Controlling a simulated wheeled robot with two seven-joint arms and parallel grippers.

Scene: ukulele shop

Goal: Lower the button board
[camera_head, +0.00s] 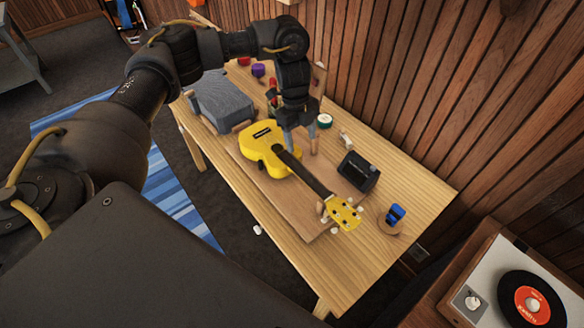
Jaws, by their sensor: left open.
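My left gripper (301,142) points down over the wooden table, beyond the yellow ukulele's body. Its two fingers are apart, with nothing visible between them. I cannot make out for certain which piece is the button board. An upright wooden piece (320,77) shows partly behind my left gripper, next to the wall. Red parts (272,92) show just left of the gripper, and the gripper and wrist hide much of that spot. My right gripper is not in view.
The yellow ukulele (256,147) lies on a flat brown board (292,213) on the table (431,196). Around it are a grey block (222,97), a black device (357,172), a green-and-white roll (324,121) and a blue item (396,214). A record player (520,285) stands at lower right.

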